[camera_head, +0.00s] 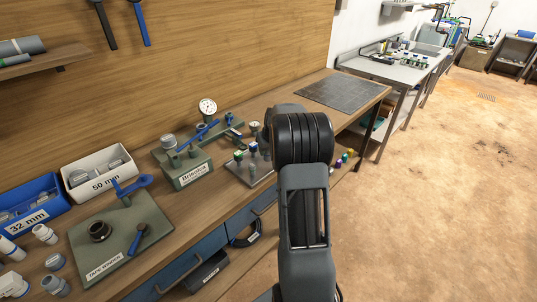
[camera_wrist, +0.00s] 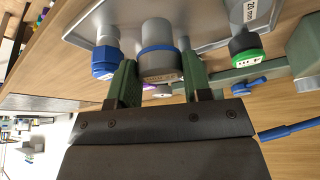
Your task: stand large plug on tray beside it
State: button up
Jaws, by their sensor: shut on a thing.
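My gripper (camera_wrist: 158,64) has its two green fingers on either side of the large plug (camera_wrist: 156,38), a grey-white cylinder with a blue band, and is shut on it. The grey tray (camera_wrist: 205,45) lies behind the plug in the wrist view. I cannot tell whether the plug touches it. A smaller blue-banded plug (camera_wrist: 106,48) is left of the fingers, and a green-banded plug (camera_wrist: 243,40) is to the right. In the head view the tray (camera_head: 262,178) shows in part on the bench, with small plugs (camera_head: 240,157) on it; my arm hides the gripper and the large plug.
A green manifold block (camera_head: 190,178) with a gauge stands left of the tray. White (camera_head: 100,160) and blue (camera_head: 58,186) bins and a green board (camera_head: 155,222) are further left. A dark mat (camera_head: 340,92) lies on the bench at the far right. A blue-handled tool (camera_wrist: 290,130) shows in the wrist view.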

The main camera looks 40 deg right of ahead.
aim_at(269, 151)
jog(key=shift+f, duration=1.5)
jog(key=shift+f, duration=0.15)
jog(key=o, duration=1)
